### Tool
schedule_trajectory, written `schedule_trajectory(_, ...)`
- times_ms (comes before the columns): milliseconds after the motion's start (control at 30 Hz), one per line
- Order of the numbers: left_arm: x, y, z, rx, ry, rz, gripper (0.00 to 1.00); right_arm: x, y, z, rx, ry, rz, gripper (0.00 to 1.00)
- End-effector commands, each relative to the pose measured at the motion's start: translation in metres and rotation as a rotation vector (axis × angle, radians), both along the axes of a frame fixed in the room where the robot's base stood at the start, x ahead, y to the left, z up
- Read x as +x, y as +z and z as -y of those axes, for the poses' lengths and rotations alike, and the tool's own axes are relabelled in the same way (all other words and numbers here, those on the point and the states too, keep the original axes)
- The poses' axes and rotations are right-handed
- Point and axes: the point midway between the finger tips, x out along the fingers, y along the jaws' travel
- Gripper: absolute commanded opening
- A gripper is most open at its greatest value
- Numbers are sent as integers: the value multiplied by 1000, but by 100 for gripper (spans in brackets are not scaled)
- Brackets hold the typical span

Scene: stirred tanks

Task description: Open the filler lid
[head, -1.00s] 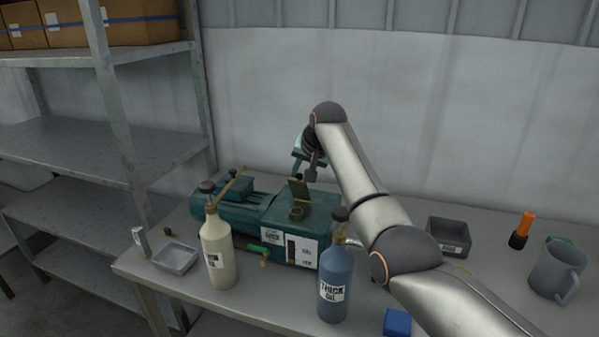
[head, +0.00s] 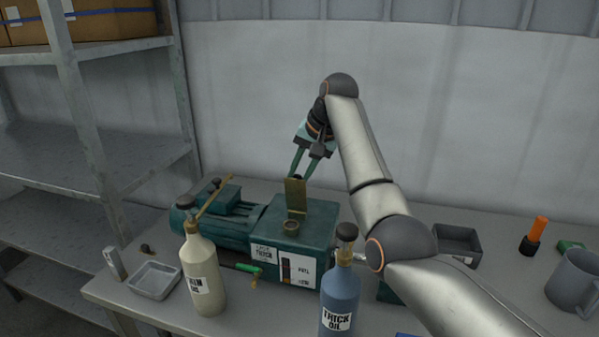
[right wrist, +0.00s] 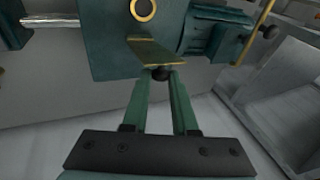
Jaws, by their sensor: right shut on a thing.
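The filler lid (head: 295,193), a brass flap, stands raised on top of the green pump housing (head: 318,216), behind the round brass filler opening (head: 291,226). The opening is uncovered. My right gripper (head: 298,176) reaches in from behind and above, shut on the lid's small black knob. In the right wrist view, the fingertips (right wrist: 160,76) close around the knob (right wrist: 160,73) at the edge of the lid (right wrist: 155,52), and the opening (right wrist: 143,9) shows beyond. My left gripper is out of view.
A cream bottle (head: 203,278) and a blue thick-oil bottle (head: 341,300) stand in front of the pump. A dark bin (head: 457,243), a flashlight (head: 534,236) and a grey mug (head: 574,281) are at right. Shelving (head: 70,120) stands left.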

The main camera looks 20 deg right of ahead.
Motion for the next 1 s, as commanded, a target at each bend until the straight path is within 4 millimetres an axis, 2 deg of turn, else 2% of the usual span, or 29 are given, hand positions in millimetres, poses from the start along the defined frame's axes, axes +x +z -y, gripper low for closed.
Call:
schedule_trajectory(100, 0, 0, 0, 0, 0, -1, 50, 0, 0, 0, 0, -1, 2, 0)
schedule_trajectory(133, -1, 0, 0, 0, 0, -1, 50, 0, 0, 0, 1, -1, 1, 29)
schedule_trajectory(400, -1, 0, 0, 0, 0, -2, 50, 0, 0, 0, 0, 0, -1, 56)
schedule_trajectory(733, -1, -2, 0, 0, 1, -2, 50, -2, 6, 1, 0, 0, 1, 56)
schedule_trajectory(867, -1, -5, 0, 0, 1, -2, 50, -9, 23, 6, -1, -1, 3, 56)
schedule_trajectory(1000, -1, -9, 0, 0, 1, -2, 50, -21, 53, 13, 0, -1, 6, 56)
